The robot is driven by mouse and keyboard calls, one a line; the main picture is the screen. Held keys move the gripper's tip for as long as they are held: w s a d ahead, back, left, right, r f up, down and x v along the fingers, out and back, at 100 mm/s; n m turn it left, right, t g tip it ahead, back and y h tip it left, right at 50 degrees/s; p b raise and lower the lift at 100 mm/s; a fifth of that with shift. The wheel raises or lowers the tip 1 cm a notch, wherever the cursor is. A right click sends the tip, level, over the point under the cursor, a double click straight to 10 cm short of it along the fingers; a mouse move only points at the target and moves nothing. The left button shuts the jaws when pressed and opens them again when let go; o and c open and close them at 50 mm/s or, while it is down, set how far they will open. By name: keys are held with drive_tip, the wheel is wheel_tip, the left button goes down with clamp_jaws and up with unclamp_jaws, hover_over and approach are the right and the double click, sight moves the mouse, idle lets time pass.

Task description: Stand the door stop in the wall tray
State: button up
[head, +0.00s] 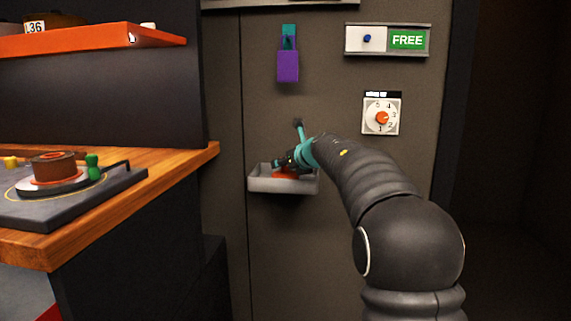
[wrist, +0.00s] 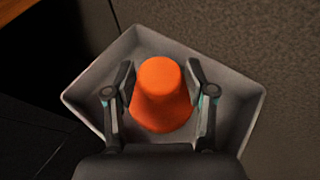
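The orange door stop (wrist: 162,95) is a tapered, rounded block, seen from above in the wrist view. It is within the outline of the grey wall tray (wrist: 243,100). In the head view the tray (head: 282,186) is fixed low on the grey panel, and a bit of the orange door stop (head: 285,175) shows over its rim. My gripper (wrist: 161,80) has one finger on each side of the door stop, very close to it. I cannot tell whether the pads press on it. The door stop's base contact with the tray floor is hidden.
A dial (head: 381,117) and a slider with a FREE sign (head: 407,40) are at right. A wooden counter (head: 130,170) with a pot (head: 53,167) and an orange shelf (head: 85,40) stand at left.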

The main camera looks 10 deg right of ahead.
drive_tip(key=shift+r, duration=0.15)
drive_tip(key=shift+s+d+r, duration=0.1)
drive_tip(key=shift+s, duration=0.1)
drive_tip(key=v, duration=1.1)
drive_tip(key=shift+s, duration=0.3)
